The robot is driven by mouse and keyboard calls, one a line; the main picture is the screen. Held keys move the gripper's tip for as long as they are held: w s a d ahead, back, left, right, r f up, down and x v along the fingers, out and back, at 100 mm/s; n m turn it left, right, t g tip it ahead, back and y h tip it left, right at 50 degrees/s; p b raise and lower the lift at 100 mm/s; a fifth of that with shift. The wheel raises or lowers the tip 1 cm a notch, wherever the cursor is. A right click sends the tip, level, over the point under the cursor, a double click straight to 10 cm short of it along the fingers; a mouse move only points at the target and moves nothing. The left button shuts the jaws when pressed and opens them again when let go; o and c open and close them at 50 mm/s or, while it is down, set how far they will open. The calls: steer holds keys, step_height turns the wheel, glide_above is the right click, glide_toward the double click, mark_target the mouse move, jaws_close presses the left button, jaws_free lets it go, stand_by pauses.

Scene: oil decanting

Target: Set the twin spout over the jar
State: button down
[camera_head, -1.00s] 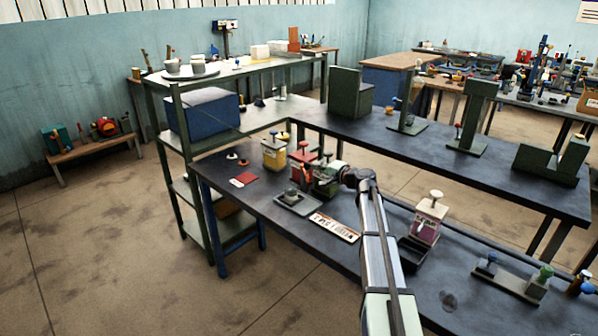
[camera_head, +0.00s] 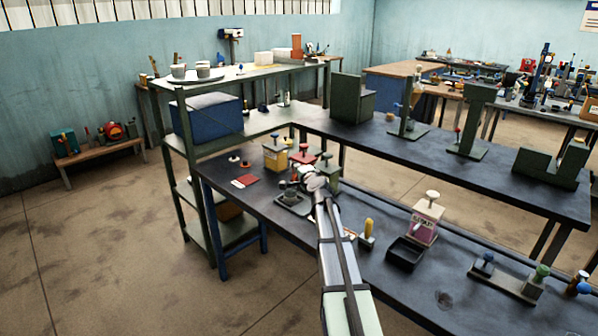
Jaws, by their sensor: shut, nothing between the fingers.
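My arm reaches from the bottom of the view onto the dark workbench, and my gripper (camera_head: 299,187) is at its far end, shut and empty. It is just above a small dark grey tray (camera_head: 291,207) near the bench's front edge. Something small and dark stands on the tray, partly hidden by the gripper; I cannot tell whether it is the jar. I cannot make out the twin spout for certain. I cannot tell whether the gripper touches anything.
A yellow can (camera_head: 275,156), a red can (camera_head: 304,158) and a green can (camera_head: 329,171) stand behind my gripper. A pink-purple can (camera_head: 427,221), an empty black tray (camera_head: 407,254) and a yellow-topped piece (camera_head: 369,229) are right of my arm.

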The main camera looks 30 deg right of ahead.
steer(key=shift+w+a, duration=0.55)
stand_by(0.4)
steer(key=s+a+r+b, duration=0.1)
steer(key=s+a, duration=0.1)
steer(key=s, duration=0.4)
steer(key=s+a+r+b, duration=0.1)
steer(key=s+a, duration=0.1)
steer(key=s, duration=0.4)
steer(key=shift+a, duration=0.3)
steer(key=shift+s, duration=0.1)
